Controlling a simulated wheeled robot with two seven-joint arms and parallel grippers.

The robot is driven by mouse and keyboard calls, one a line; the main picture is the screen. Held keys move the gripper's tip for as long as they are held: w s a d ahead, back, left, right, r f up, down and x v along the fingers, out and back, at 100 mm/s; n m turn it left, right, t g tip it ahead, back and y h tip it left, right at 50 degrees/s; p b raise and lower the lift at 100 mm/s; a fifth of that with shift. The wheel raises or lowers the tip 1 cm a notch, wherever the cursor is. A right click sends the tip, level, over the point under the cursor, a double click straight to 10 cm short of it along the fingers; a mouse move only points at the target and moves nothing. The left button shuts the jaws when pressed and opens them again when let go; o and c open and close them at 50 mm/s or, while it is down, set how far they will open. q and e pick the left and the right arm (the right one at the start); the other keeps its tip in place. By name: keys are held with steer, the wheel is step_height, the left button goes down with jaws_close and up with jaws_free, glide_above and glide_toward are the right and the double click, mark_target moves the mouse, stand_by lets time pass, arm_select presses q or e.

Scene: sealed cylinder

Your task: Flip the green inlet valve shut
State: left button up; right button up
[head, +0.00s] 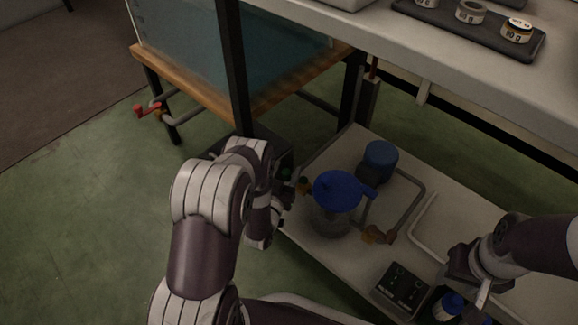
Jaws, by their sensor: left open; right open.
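A small green part (286,173), which looks like the green inlet valve handle, shows just beyond my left gripper, at the left edge of the low shelf. My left gripper (287,194) is open and close beside it; my wrist hides part of this area, and I cannot tell whether they touch. The handle's angle is too small and dark to tell. A clear cylinder (331,220) with a blue funnel-shaped top (343,187) stands right of the gripper, with brass fittings (378,235) by it. My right gripper (482,293) is open at the lower right, over the shelf.
A blue-capped container (380,158) and bent pipes (409,196) stand on the low shelf (430,262). A dark switch box (401,289) and a blue-capped bottle (448,305) are near its front. A water tank (285,55) with a red valve (141,111) stands behind left.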

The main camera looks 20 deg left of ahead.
arm_select(q)
steer(key=shift+c, duration=0.3)
steer(key=c, duration=0.9)
steer(key=shift+s, duration=0.1)
steer(key=shift+s+d+r+n+g+y+p, duration=0.1)
steer(key=shift+s+d+n+g+y+p, duration=0.1)
steer(key=shift+n+y+p, duration=0.5)
steer(key=shift+s+d+n+g+y+p, duration=0.15)
steer(key=shift+n+y, duration=0.25)
steer(key=shift+y, duration=0.6)
steer(key=shift+s+d+n+g+y, duration=0.2)
steer(key=shift+n+g+y, duration=0.2)
steer(key=shift+n+y, duration=0.35)
steer(key=shift+s+d+n+g+y, duration=0.15)
steer(key=shift+n+g+y, duration=0.25)
steer(key=shift+y, duration=0.6)
steer(key=shift+s+d+n+g+y, duration=0.1)
steer(key=shift+s+n+g+y, duration=0.2)
steer(key=shift+n+y, duration=0.45)
steer(key=o, duration=1)
steer(key=shift+c, duration=0.2)
